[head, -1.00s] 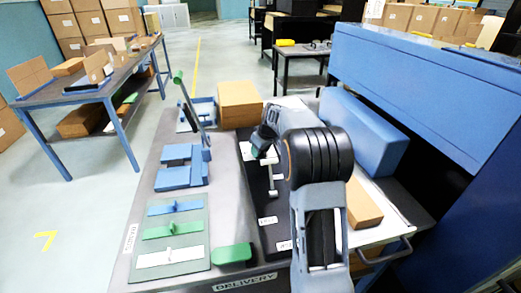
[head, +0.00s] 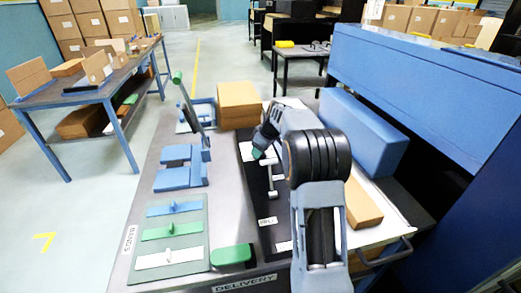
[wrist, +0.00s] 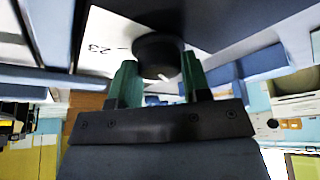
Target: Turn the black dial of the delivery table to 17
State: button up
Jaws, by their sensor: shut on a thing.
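The black dial (wrist: 158,50) shows in the wrist view, a round knob on a white plate (wrist: 105,35). A white mark shows on its edge nearest the camera. The number 23 is printed to its left; I see no 17. My gripper (wrist: 160,82) has its two green fingers on either side of the dial, shut on it. In the head view my gripper (head: 260,150) is over the delivery table (head: 140,215), above its black strip. There the dial is hidden or too small to tell.
On the table, left of my arm, stand blue blocks (head: 180,178), a panel with blue, green and white bars (head: 190,255), and a green block (head: 232,256). A cardboard box (head: 238,100) lies behind. A long blue block (head: 362,130) stands right of my arm.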

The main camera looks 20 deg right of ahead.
jog(key=o, duration=0.9)
jog(key=p+v, duration=0.1)
jog(key=v, duration=1.2)
jog(key=shift+s+d+r+p, duration=0.2)
jog(key=shift+r+p, duration=0.1)
jog(key=shift+p, duration=0.1)
